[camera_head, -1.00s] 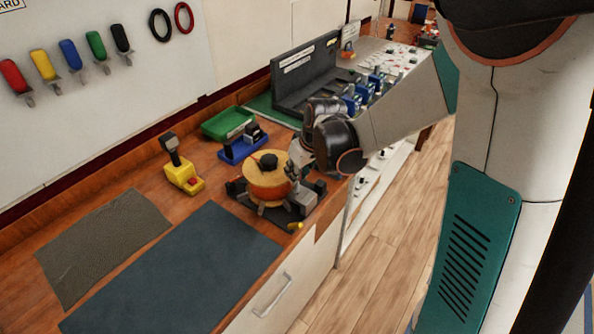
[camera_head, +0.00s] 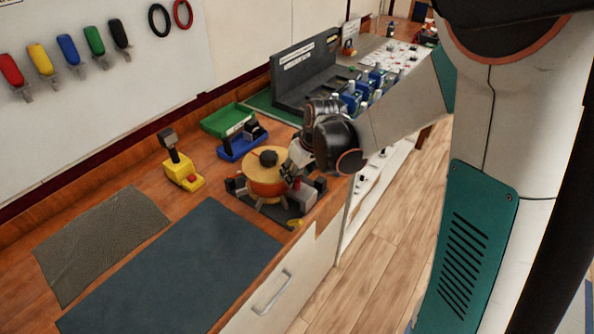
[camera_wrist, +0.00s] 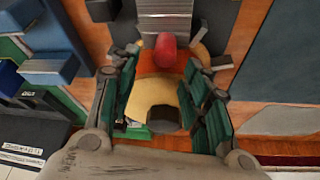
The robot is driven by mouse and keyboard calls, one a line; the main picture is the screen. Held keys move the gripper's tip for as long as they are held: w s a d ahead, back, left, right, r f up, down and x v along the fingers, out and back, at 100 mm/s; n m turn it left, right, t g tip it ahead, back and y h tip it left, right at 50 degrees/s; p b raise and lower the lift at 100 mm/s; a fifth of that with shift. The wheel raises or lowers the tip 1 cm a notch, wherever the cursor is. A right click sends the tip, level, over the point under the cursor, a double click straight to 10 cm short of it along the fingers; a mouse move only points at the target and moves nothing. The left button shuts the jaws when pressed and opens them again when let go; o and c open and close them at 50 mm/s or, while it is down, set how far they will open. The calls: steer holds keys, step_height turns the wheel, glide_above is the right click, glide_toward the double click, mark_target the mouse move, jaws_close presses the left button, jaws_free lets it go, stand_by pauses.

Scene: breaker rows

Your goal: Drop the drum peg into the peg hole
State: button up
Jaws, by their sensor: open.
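A yellow and orange drum (camera_head: 264,186) with a black hub sits in a dark cradle on the wooden bench. In the wrist view the drum (camera_wrist: 150,94) and its dark hub (camera_wrist: 163,118) lie below and between my fingers. A red rounded piece (camera_wrist: 165,52), which looks like the drum peg's head, stands beside the drum at the grey metal block (camera_wrist: 165,18). My gripper (camera_head: 295,162) is above the drum's right side. In the wrist view its green-padded fingers (camera_wrist: 163,68) are apart, with clear space around the red piece. I cannot make out the peg hole.
A dark blue mat (camera_head: 172,268) lies clear at the left. Breaker panels (camera_head: 375,75) stand farther right.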

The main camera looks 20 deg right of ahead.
steer(key=v, duration=1.2)
steer(key=s+m+t+b, duration=0.1)
steer(key=s+m, duration=0.1)
steer(key=s, duration=0.7)
steer(key=s+a+r+m+t+h, duration=0.1)
steer(key=s+m, duration=0.1)
steer(key=s, duration=0.7)
steer(key=shift+s+a+r+t+h+b, duration=0.2)
steer(key=shift+s+a+t+h+b, duration=0.1)
steer(key=shift+t+b, duration=0.1)
steer(key=shift+c, duration=0.3)
